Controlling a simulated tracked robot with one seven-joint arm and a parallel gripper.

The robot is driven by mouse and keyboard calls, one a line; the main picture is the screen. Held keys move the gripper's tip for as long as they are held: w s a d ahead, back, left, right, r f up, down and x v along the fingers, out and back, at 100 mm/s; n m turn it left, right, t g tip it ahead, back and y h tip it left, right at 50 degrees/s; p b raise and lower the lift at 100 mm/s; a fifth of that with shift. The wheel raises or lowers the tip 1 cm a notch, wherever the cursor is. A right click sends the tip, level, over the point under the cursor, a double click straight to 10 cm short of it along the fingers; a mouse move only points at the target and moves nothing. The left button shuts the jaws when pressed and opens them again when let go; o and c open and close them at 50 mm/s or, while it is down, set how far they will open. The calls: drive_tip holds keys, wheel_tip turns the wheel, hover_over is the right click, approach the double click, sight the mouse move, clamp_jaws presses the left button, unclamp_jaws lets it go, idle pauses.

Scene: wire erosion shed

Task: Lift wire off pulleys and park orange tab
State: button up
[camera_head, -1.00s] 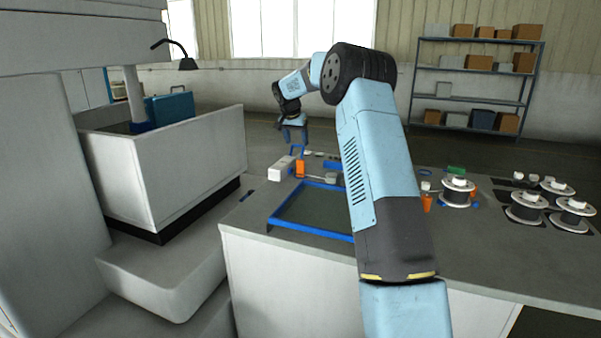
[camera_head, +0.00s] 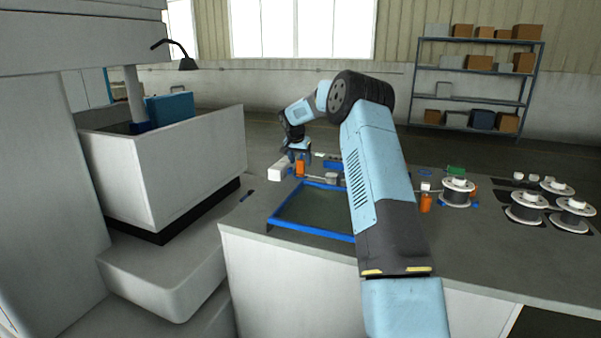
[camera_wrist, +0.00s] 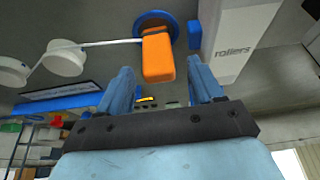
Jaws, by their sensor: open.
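The orange tab (camera_wrist: 158,56) stands ahead of my fingertips in the wrist view, in front of a blue disc (camera_wrist: 150,20). It also shows in the head view (camera_head: 300,170), just below my gripper (camera_head: 299,155). A pale wire (camera_wrist: 110,43) runs from the tab to the left, to a whitish pulley (camera_wrist: 67,58); a second pulley (camera_wrist: 12,71) is further left. My gripper (camera_wrist: 160,84) is open and empty. Its two blue fingers line up on either side of the tab, and a gap seems to remain between them and it.
A white box marked "rollers" (camera_wrist: 236,38) stands close beside the tab; it is also in the head view (camera_head: 280,170). A blue-rimmed tray (camera_head: 283,208) lies in front. Another orange piece (camera_head: 426,204) and several wire spools (camera_head: 458,194) are at right. The bench front (camera_head: 480,262) is clear.

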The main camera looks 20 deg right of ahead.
drive_tip(key=x, duration=0.3)
drive_tip(key=c, duration=1.1)
drive_tip(key=shift+r, duration=0.15)
drive_tip(key=shift+r, duration=0.3)
wheel_tip(320, 180, up, 2)
drive_tip(key=shift+a+r, duration=0.1)
drive_tip(key=s+a+r, duration=0.2)
drive_tip(key=s+r, duration=0.8)
drive_tip(key=s, duration=0.4)
drive_tip(key=shift+w+d+r, duration=0.1)
drive_tip(key=shift+w+d, duration=0.35)
drive_tip(key=shift+d, duration=1.85)
drive_tip(key=shift+w+d, duration=0.5)
drive_tip(key=shift+d, duration=1.8)
drive_tip(key=shift+w+d+r, duration=0.1)
drive_tip(key=shift+w+d, duration=0.35)
drive_tip(key=shift+d, duration=1.8)
